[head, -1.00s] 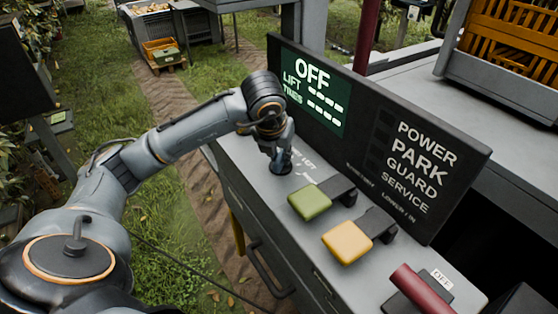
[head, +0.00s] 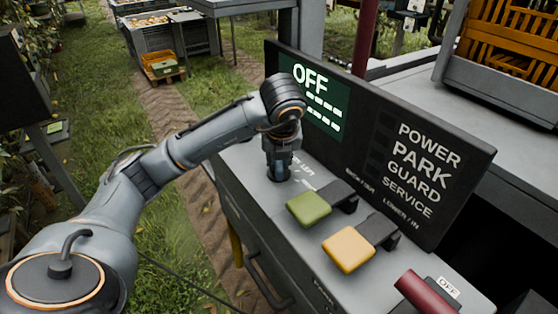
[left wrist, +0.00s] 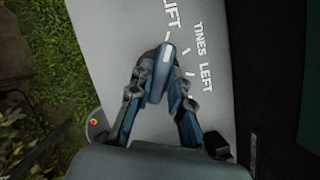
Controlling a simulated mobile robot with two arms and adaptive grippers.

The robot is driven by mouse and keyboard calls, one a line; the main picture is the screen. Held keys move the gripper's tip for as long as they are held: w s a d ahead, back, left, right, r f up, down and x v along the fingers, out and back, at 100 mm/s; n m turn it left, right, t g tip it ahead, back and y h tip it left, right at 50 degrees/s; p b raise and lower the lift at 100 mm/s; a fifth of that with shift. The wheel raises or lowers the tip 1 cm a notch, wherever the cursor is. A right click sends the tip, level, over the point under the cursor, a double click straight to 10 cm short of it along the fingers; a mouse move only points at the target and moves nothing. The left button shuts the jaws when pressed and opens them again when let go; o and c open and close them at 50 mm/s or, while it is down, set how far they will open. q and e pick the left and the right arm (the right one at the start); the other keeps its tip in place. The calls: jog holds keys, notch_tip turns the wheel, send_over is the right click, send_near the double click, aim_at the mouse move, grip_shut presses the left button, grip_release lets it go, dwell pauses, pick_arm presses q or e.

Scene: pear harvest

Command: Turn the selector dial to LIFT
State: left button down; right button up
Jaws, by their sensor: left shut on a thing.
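The selector dial (left wrist: 167,58) is on the grey console top, dark with a white pointer mark, between my left gripper's fingers in the left wrist view. The printed word LIFT is above it and TINES LEFT to its right, with short tick marks around. My left gripper (left wrist: 158,75) is shut on the dial. In the head view my left gripper (head: 279,174) points down at the far left end of the console and mostly hides the dial. My right gripper is not in view.
A green paddle (head: 309,208) and a yellow paddle (head: 348,250) stand right of the dial. A red handle (head: 428,292) by an OFF label is nearer. A black panel (head: 405,165) reading POWER, PARK, GUARD, SERVICE rises behind. Grass and a track lie left.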

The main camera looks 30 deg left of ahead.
pick_arm(q)
jog(key=shift+r, duration=0.1)
jog(key=c, duration=1.2)
grip_release()
jog(key=v, duration=1.2)
